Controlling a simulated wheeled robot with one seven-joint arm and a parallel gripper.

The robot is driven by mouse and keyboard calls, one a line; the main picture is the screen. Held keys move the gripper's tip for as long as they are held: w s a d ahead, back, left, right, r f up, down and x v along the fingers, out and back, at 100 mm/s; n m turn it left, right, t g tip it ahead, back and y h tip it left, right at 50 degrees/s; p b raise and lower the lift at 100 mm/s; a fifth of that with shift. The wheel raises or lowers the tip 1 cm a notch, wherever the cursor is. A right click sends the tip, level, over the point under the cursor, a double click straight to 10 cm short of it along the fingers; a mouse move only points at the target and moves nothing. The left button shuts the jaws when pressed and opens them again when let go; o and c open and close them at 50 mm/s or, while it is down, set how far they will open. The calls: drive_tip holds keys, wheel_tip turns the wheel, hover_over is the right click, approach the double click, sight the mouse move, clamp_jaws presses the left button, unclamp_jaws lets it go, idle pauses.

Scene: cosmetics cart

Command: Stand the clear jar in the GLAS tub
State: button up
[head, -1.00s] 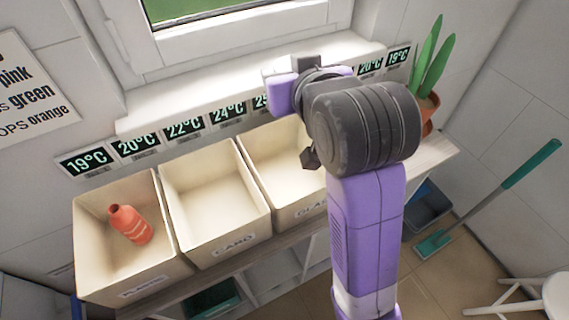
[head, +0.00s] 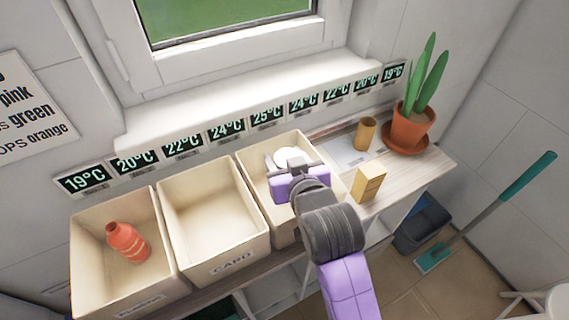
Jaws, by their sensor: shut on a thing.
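The GLAS tub (head: 248,196) is the third cream tub from the left; my arm hides its front label and much of its inside. My gripper (head: 286,166) is over this tub, pointing away from me. It is shut on the clear jar (head: 290,155), of which mainly a pale round top shows at the far side of the tub. The jar's lower part is hidden, so I cannot tell whether it touches the tub floor.
The CARD tub (head: 233,264) is empty. The leftmost tub (head: 85,262) holds an orange-red bottle (head: 127,242). Right of the GLAS tub stand a tan box (head: 369,182), a brown cup (head: 366,134) and a potted plant (head: 411,127). Temperature displays line the wall behind.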

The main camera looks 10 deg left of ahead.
drive_tip(key=shift+f, duration=1.15)
drive_tip(key=shift+f, duration=0.1)
drive_tip(key=shift+s+f+b, duration=0.1)
drive_tip(key=shift+f+b, duration=0.2)
drive_tip(key=shift+f, duration=0.45)
drive_tip(key=o, duration=1.5)
drive_tip(key=shift+s+d+f, duration=0.1)
drive_tip(key=shift+f, duration=0.1)
drive_tip(key=shift+c, duration=0.2)
drive_tip(key=shift+r+p, duration=0.3)
drive_tip(key=shift+r, duration=0.3)
drive_tip(key=r+v, duration=0.1)
drive_tip(key=v, duration=1.1)
drive_tip(key=shift+b, duration=0.35)
